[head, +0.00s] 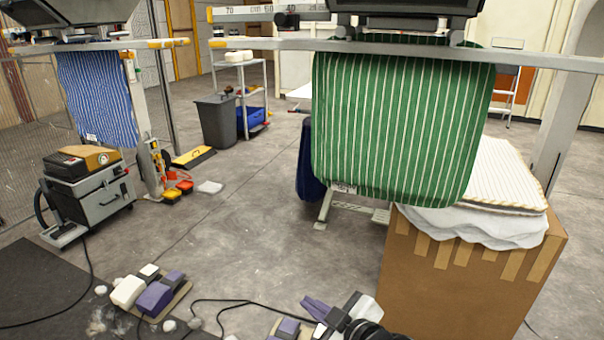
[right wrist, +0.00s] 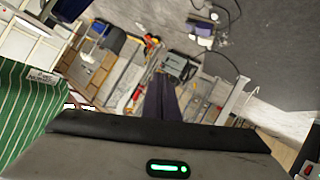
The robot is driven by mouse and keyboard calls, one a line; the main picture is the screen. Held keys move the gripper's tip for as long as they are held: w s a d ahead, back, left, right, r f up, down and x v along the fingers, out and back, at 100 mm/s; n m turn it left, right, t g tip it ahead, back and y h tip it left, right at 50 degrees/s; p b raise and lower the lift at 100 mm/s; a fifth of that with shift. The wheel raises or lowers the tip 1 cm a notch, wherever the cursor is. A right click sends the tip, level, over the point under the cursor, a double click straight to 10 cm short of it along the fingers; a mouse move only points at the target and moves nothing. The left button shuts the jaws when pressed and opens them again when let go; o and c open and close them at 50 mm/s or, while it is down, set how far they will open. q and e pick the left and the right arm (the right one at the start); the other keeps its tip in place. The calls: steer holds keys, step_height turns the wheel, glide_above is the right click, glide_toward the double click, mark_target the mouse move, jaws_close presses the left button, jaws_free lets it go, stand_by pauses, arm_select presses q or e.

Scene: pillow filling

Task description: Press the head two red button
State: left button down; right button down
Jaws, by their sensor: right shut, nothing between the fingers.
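My right gripper (head: 306,302) is low in the middle of the head view, its purple fingers shut and empty. The shut fingers also show in the right wrist view (right wrist: 160,88), with open space ahead of them. A small red part on a dark box (right wrist: 312,170) is cut off at the right wrist view's corner; I cannot tell whether it is a button. Red and yellow foot pedals (head: 178,190) stand on the floor below a post, far from the gripper. I cannot tell which filling head is head two. My left gripper is not in view.
A green striped pillow cover (head: 400,125) hangs at centre right, a blue striped one (head: 97,98) at the left. A cardboard box (head: 465,285) topped with pillows stands at right. Purple and white pedals (head: 153,298) and cables lie at the front. The middle floor is clear.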

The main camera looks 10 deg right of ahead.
steer(key=s+d+f+m+g+h, duration=0.1)
steer(key=s+d+f+m, duration=0.1)
steer(key=s+f, duration=0.8)
steer(key=s+d+f+m+g+h, duration=0.1)
steer(key=s+d+f+m+g, duration=0.1)
steer(key=s+f+m, duration=0.3)
steer(key=s+f, duration=0.4)
steer(key=s, duration=0.6)
steer(key=shift+s+d+f+g, duration=0.25)
steer(key=shift+s+f+g, duration=0.05)
steer(key=shift+s+f, duration=0.1)
